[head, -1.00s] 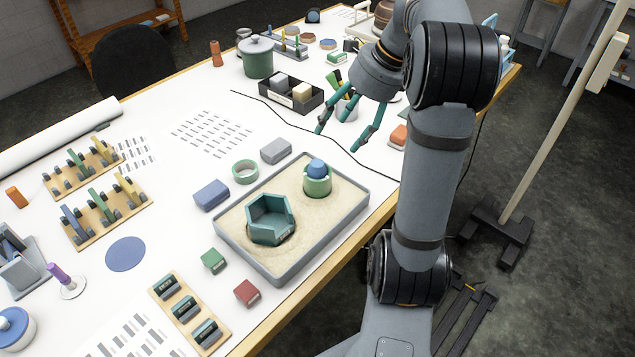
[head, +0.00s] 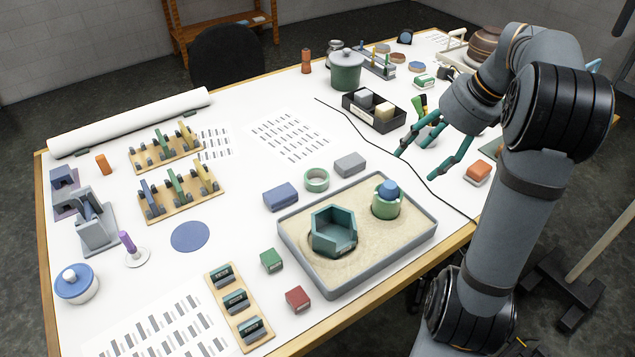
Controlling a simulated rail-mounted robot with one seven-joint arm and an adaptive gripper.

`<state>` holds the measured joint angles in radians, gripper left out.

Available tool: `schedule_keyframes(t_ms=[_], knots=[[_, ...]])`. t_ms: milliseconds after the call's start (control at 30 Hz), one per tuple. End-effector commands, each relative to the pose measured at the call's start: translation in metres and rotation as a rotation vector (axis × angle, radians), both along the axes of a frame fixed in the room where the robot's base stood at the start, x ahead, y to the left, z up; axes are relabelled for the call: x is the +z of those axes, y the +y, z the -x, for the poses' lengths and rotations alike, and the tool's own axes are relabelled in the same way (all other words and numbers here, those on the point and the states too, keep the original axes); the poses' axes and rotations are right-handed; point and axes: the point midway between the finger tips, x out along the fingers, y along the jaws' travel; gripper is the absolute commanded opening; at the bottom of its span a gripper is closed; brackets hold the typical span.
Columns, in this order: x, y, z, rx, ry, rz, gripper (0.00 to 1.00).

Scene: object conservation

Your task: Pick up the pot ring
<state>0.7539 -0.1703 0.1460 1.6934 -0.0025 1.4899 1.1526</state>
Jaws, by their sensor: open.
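A light green ring (head: 317,180), the likely pot ring, lies flat on the white table just behind the sand tray (head: 290,244). A blue block and a grey block lie on either side of it.
A blue block (head: 281,196) and a grey block (head: 350,163) flank the ring. A black divided box (head: 362,115) and a lidded green pot (head: 345,72) stand farther back. A dark cable (head: 372,147) crosses the table near my fingers.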

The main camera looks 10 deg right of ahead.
Motion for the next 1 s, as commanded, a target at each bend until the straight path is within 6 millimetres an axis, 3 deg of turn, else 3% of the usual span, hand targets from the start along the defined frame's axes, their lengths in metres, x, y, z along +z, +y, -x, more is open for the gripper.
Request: schedule_keyframes(t_ms=[167, 367, 667, 767, 867, 1000], knots=[[0.000, 0.000, 0.000, 0.000, 0.000, 0.000, 0.65], [0.000, 0.000, 0.000, 0.000, 0.000, 0.000, 0.75], [0.000, 0.008, -0.003, 0.017, -0.001, -0.001, 0.75], [-0.001, 0.032, -0.013, 0.070, 0.000, 0.000, 0.75], [-0.006, 0.069, -0.024, 0.149, 0.009, -0.005, 0.75], [-0.028, 0.132, -0.041, 0.280, 0.058, -0.027, 0.75]])
